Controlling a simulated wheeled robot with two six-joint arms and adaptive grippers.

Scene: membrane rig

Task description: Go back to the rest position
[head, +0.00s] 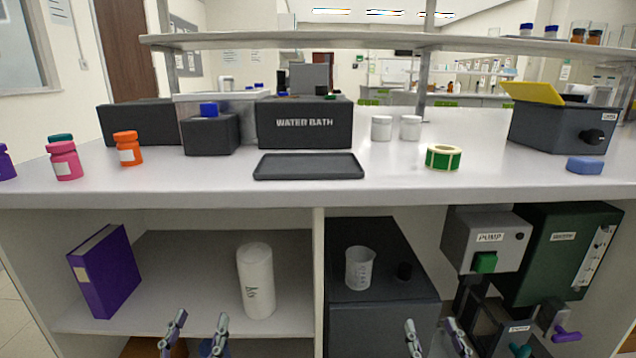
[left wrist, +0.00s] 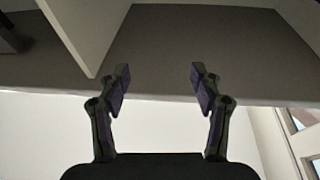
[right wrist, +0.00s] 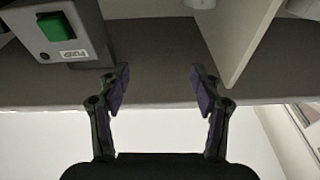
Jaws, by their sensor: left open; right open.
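My left gripper (head: 196,334) is low in the head view, in front of the shelf under the bench. It is open and empty, and its spread fingers also show in the left wrist view (left wrist: 160,85). My right gripper (head: 432,338) is low in the head view, right of the middle divider. It is open and empty, and its spread fingers also show in the right wrist view (right wrist: 160,85). Neither gripper touches anything that I can see.
The bench top holds a water bath (head: 305,124), a dark tray (head: 308,177), a green tape roll (head: 443,168) and several jars. Below stand a purple binder (head: 106,270), a white cylinder (head: 256,280), a beaker (head: 359,268) and a pump (head: 484,248), with its green button in the right wrist view.

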